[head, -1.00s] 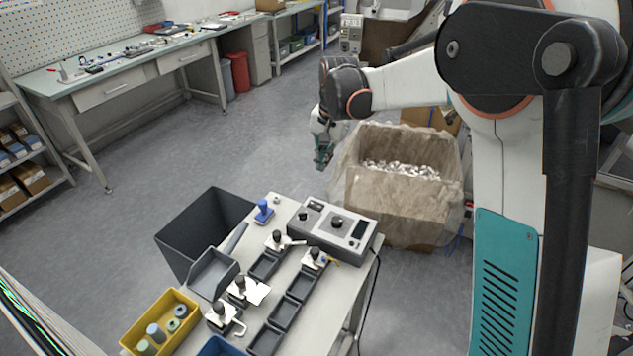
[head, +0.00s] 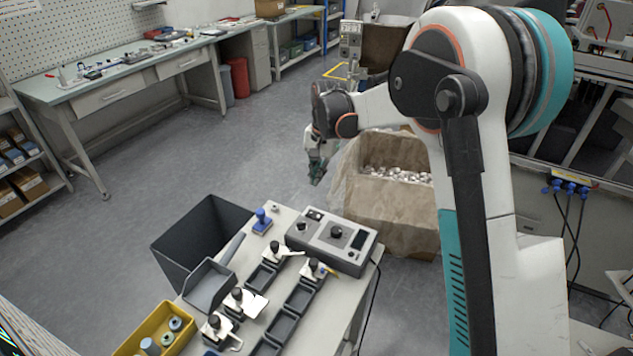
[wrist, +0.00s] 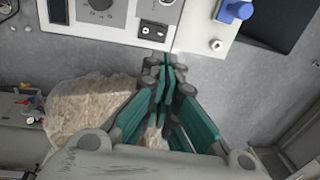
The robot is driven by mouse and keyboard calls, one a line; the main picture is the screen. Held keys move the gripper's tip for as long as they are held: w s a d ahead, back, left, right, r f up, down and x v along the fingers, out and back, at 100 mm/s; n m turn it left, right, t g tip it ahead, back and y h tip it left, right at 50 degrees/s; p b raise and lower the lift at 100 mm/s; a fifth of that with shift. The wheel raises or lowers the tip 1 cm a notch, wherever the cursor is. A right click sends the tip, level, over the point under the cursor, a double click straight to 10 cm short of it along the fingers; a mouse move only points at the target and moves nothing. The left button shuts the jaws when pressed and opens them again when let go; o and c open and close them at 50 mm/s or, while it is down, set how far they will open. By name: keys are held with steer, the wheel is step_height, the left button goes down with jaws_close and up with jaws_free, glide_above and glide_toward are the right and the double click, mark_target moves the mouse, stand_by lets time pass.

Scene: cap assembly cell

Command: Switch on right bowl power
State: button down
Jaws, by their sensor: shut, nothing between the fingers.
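A grey control box (head: 332,240) sits at the far end of the assembly table, with a dark dial (head: 336,232), a dark display (head: 357,240) and a small dark switch panel (head: 314,215). In the wrist view the box (wrist: 60,22) is at the top, and the switch panel (wrist: 154,27) lies just above my fingertips in the picture. My gripper (head: 317,172) is shut and empty, pointing down past the far end of the table. In the wrist view my gripper (wrist: 167,75) appears apart from the box. I cannot read which control is the right bowl power.
A paper-lined carton of metal parts (head: 380,200) stands right of my gripper. A blue-handled piece (head: 262,220) stands left of the control box. Dark trays, toggle clamps and a yellow bin (head: 178,310) fill the nearer table. A dark bin (head: 200,235) stands left.

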mark_target(312, 211)
steer(key=f+b, duration=0.1)
steer(key=f, duration=0.3)
steer(key=a+f+b, duration=0.1)
steer(key=f, duration=0.3)
steer(key=f+b, duration=0.1)
steer(key=f, duration=0.3)
steer(key=shift+w+a, duration=0.15)
steer(key=shift+w, duration=0.25)
steer(key=shift+r, duration=0.1)
steer(key=shift+b, duration=0.3)
steer(key=shift+a+f, duration=0.15)
steer(key=shift+f, duration=0.3)
steer(key=shift+r, duration=0.1)
steer(key=shift+s+d+r, duration=0.2)
steer(key=shift+s+d, duration=0.15)
steer(key=shift+d, duration=0.35)
step_height(312, 211, up, 12)
steer(key=d, duration=0.1)
steer(key=shift+s, duration=0.4)
